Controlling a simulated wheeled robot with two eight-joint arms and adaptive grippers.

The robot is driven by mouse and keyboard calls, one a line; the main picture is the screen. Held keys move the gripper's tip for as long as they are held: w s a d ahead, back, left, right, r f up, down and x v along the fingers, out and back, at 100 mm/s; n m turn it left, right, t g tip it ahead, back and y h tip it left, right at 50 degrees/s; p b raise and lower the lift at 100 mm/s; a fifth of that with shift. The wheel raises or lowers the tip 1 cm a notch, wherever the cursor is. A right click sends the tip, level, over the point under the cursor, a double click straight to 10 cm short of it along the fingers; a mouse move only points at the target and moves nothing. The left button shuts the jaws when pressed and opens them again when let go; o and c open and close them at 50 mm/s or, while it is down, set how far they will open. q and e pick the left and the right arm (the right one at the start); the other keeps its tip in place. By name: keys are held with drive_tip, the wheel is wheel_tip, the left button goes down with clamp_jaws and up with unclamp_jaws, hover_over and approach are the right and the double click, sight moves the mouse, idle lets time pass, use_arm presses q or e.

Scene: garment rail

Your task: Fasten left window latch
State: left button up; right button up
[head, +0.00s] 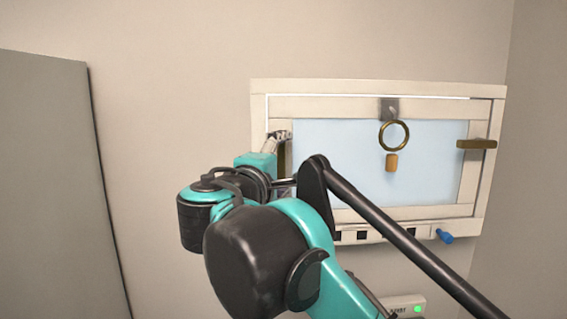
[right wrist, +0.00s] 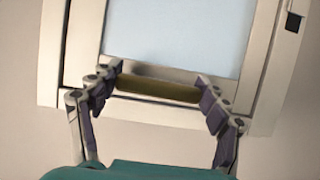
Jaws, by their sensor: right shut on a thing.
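The window (head: 375,88) has a pale frame and a light blue pane and hangs on the wall. The left latch (right wrist: 158,88) is a brown-brass bar at the frame's left side, lying along that side. In the head view only a sliver of the latch (head: 287,160) shows behind my right arm. My right gripper (head: 281,162) is at the left side of the frame. In the right wrist view its fingers (right wrist: 158,82) are at both ends of the latch, shut on it. The right latch (head: 477,144) lies level across the frame's right side. My left gripper is out of view.
A brass ring (head: 394,135) hangs from a grey plate at the window's top, with a small wooden tag (head: 391,162) below. A blue knob (head: 444,236) sticks out below right. A grey panel (head: 50,180) stands at left. A box with a green light (head: 408,304) is below.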

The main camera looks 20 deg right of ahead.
drive_tip(key=o, duration=1.7)
drive_tip(key=v, duration=1.2)
